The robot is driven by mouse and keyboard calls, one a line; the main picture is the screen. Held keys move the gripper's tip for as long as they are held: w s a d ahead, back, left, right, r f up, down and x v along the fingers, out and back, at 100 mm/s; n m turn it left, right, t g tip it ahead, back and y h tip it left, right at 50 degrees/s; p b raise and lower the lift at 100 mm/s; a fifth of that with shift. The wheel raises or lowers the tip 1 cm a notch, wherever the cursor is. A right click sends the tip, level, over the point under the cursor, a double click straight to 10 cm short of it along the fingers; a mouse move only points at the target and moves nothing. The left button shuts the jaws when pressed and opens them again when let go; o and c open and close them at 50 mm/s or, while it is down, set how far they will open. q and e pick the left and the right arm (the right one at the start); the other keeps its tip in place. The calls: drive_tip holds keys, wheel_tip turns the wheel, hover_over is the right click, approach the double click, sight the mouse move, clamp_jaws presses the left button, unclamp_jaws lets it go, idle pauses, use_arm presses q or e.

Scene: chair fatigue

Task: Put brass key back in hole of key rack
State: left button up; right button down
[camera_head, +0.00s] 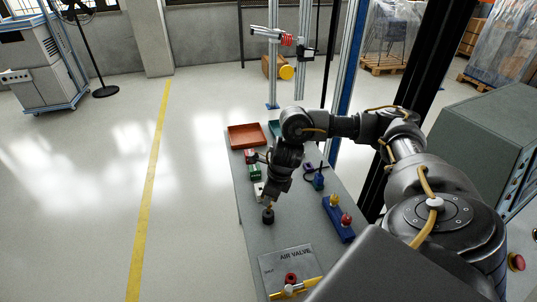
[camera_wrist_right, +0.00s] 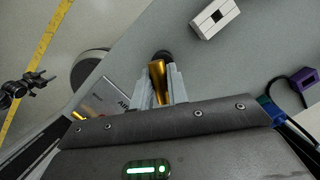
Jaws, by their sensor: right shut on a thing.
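My right gripper (camera_head: 268,204) points down over the bench, and its jaws (camera_wrist_right: 162,88) are shut on the brass key (camera_wrist_right: 157,80). The key shows as a gold piece between the fingers. A round black piece (camera_head: 268,216) is directly below the fingertips; it also shows past the key's tip in the right wrist view (camera_wrist_right: 163,56). I cannot tell whether the key touches it. A white block with a square dark hole (camera_wrist_right: 214,17) lies nearby. I cannot tell for certain which piece is the key rack. A dark jointed part at the left of the wrist view may be my left gripper (camera_wrist_right: 28,88).
A blue block with yellow and red knobs (camera_head: 338,220) stands right of the gripper. The air valve plate (camera_head: 286,262) is at the near end. An orange tray (camera_head: 247,136) and a green block (camera_head: 254,172) are farther back. A purple piece (camera_wrist_right: 304,79) lies at the right.

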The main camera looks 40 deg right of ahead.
drive_tip(key=shift+r, duration=0.2)
drive_tip(key=shift+w+a+p+v, duration=0.1)
drive_tip(key=shift+w+p+v, duration=0.1)
drive_tip(key=shift+p+v, duration=0.7)
drive_tip(key=shift+w+a+p+v, duration=0.2)
drive_tip(key=shift+p+v, duration=0.5)
drive_tip(key=shift+v, duration=0.35)
